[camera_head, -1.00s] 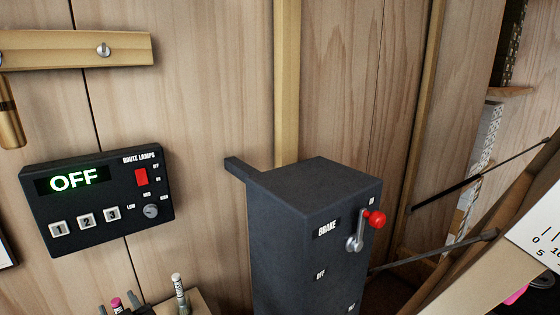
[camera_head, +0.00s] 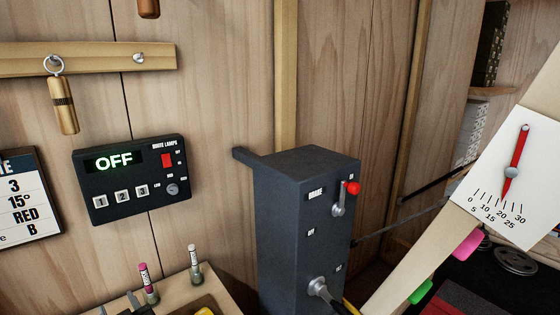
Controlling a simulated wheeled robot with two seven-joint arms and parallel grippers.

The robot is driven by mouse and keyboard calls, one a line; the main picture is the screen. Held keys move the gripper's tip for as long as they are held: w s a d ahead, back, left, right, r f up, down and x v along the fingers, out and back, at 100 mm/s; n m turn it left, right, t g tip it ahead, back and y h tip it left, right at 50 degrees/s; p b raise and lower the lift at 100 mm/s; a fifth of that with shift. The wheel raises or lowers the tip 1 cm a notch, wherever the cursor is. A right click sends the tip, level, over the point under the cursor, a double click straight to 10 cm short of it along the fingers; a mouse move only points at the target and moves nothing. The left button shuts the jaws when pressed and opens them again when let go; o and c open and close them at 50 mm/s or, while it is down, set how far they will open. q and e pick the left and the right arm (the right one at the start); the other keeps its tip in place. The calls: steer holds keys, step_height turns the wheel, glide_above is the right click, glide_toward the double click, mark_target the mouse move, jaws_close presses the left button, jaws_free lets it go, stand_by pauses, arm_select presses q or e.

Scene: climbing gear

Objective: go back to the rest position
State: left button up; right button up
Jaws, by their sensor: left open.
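My left gripper (camera_head: 119,307) shows only at the bottom left edge, as dark grey fingertips set apart, open, with nothing seen between them. It is in front of a wooden shelf (camera_head: 222,294) that holds a pink-topped marker (camera_head: 147,284) and a white-topped marker (camera_head: 194,265). I cannot tell whether it touches anything there. The rest of my left arm is out of view. My right gripper is not in view.
A black lamp panel (camera_head: 130,190) reading OFF hangs on the wooden wall. A white angle dial (camera_head: 495,195) is on a tilted board at right.

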arm_select(q)
steer(key=s+d+f+m+g+h, duration=0.2)
steer(key=s+d+f+m+h, duration=0.7)
steer(key=f+h, duration=0.35)
steer(key=s+d+f+m+g, duration=0.15)
steer(key=s+f+g, duration=0.25)
steer(key=s, duration=0.5)
steer(key=s+d+f+m+g, duration=0.1)
steer(key=s+d+f+g, duration=0.2)
steer(key=s, duration=0.7)
step_height(320, 180, down, 31)
steer(key=s+g+b, duration=0.1)
steer(key=b, duration=0.5)
steer(key=s+a+f+g+b, duration=0.1)
steer(key=s+a+f+b, duration=0.2)
steer(key=s+f, duration=1.3)
step_height(320, 180, down, 4)
steer(key=shift+s+r+g+b, duration=0.2)
steer(key=shift+g+b, duration=0.1)
steer(key=shift+b, duration=0.2)
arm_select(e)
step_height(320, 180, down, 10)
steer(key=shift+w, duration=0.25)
